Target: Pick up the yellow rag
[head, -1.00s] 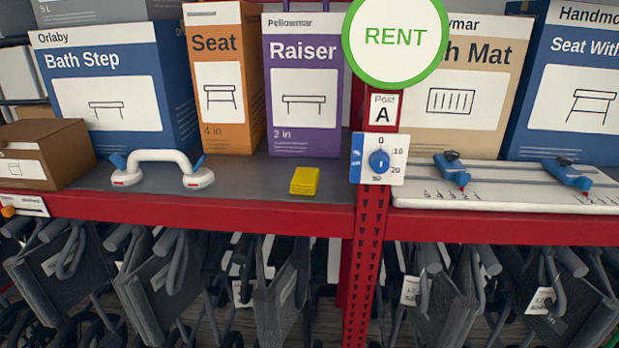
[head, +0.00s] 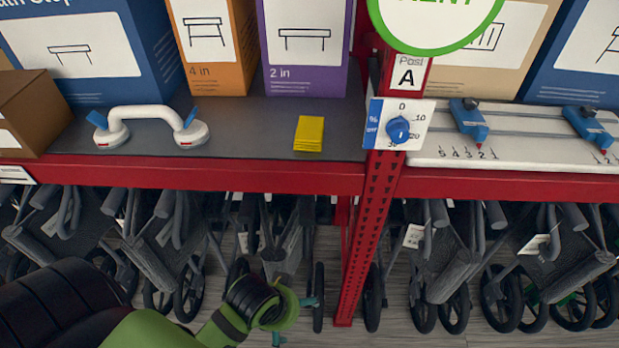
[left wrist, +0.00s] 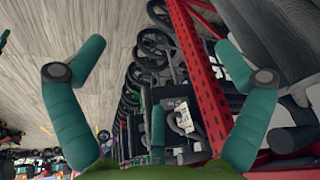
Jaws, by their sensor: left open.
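The yellow rag (head: 309,133) is a small folded block lying on the grey shelf (head: 250,130), near its red front edge and left of the red post. The rag does not show in the left wrist view.
A white grab handle (head: 150,122) with blue levers lies left of the rag. Boxes, including a purple one (head: 303,55), stand behind it. The red post (head: 366,230) carries a blue dial (head: 398,130). Folded wheeled frames (head: 170,240) fill the space under the shelf.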

